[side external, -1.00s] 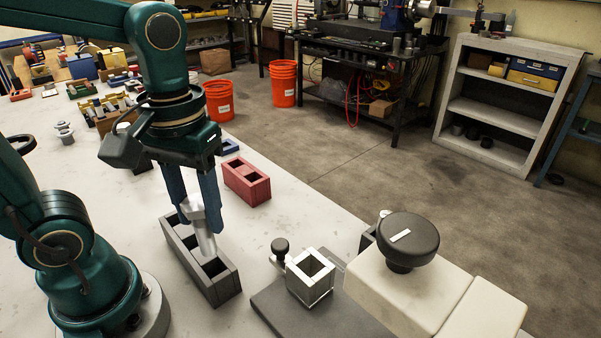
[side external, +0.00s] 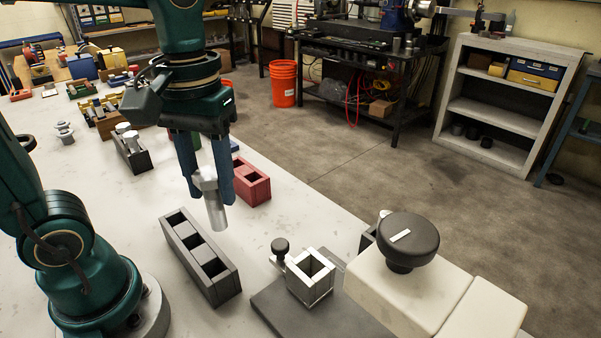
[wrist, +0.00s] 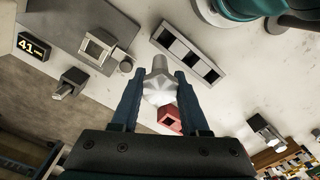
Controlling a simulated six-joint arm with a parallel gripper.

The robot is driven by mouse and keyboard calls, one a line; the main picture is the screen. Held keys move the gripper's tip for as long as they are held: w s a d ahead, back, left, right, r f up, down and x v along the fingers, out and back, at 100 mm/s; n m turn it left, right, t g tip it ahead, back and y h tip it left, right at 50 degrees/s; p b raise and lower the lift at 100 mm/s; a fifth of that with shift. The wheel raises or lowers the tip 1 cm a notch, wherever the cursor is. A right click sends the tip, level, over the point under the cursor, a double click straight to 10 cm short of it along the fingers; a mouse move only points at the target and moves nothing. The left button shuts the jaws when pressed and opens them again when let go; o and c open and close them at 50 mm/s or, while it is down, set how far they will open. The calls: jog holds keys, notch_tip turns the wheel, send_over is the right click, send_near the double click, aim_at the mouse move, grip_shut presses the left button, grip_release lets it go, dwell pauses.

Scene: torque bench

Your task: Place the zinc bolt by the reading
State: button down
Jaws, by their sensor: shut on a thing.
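My gripper (side external: 213,188) is shut on a silver-grey zinc bolt (side external: 215,214), held head up with its shank pointing down, in the air beyond the dark grey tray. The bolt (wrist: 158,67) also shows between my fingers in the wrist view. The dark grey tray (side external: 181,255) has three compartments, and they look empty. A red tray (side external: 262,187) is just behind my gripper, partly hidden. A black tray (side external: 143,164) at the left holds bolts. In the wrist view a display (wrist: 33,46) reads 41; its unit is too small to read.
A metal square socket (side external: 310,272) stands on a dark plate (side external: 275,304) at the front, with a black knob (side external: 280,247) beside it. A cream block (side external: 400,295) with a large black knob (side external: 408,238) is to its right. Bare table lies around the grey tray.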

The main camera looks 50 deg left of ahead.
jog(key=w+a+r+n, duration=0.1)
jog(key=w+a+r, duration=0.15)
jog(key=w, duration=0.25)
jog(key=n, duration=0.5)
send_over(246, 180)
jog(key=w, duration=0.2)
jog(key=shift+s+f, duration=0.1)
jog(key=shift+f, duration=0.9)
jog(key=shift+f, duration=0.1)
jog(key=shift+f, duration=2.8)
jog(key=shift+f, duration=0.2)
jog(key=shift+f, duration=0.35)
jog(key=shift+f, duration=0.85)
